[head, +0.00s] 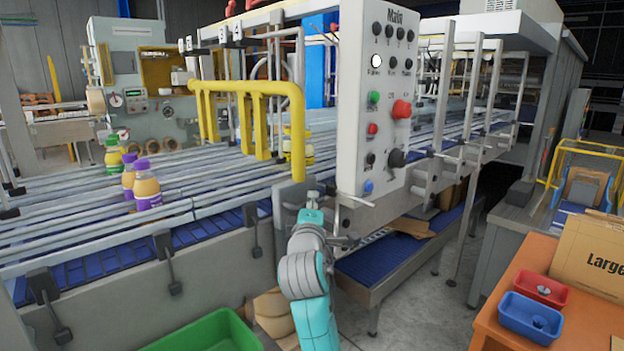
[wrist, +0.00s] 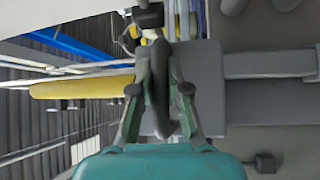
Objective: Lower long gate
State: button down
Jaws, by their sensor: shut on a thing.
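The long gate (head: 245,90) is a yellow bar frame with several hanging bars, spanning the conveyor lanes in the head view. Its near post comes down to a grey block beside the control panel. Whether the bar ends touch the lanes is unclear. My gripper (head: 313,200) is at this near end, below and left of the panel. In the wrist view my gripper (wrist: 160,88) is shut on a dark, rounded handle (wrist: 160,95) in front of a grey plate. A yellow bar (wrist: 80,88), apparently part of the gate, extends left there.
Bottles with purple caps (head: 146,190) and one with a green cap (head: 113,158) stand in the lanes left of the gate. The control panel (head: 375,100) rises close to my gripper. A green bin (head: 205,335) and an orange table (head: 520,285) stand in front.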

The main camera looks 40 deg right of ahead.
notch_tip(320, 180, down, 11)
dwell(0.4)
jog(key=c, duration=1.1)
grip_release()
jog(key=shift+c, duration=0.2)
jog(key=shift+r, duration=0.1)
jog(key=shift+a, duration=0.1)
jog(key=v, duration=1.2)
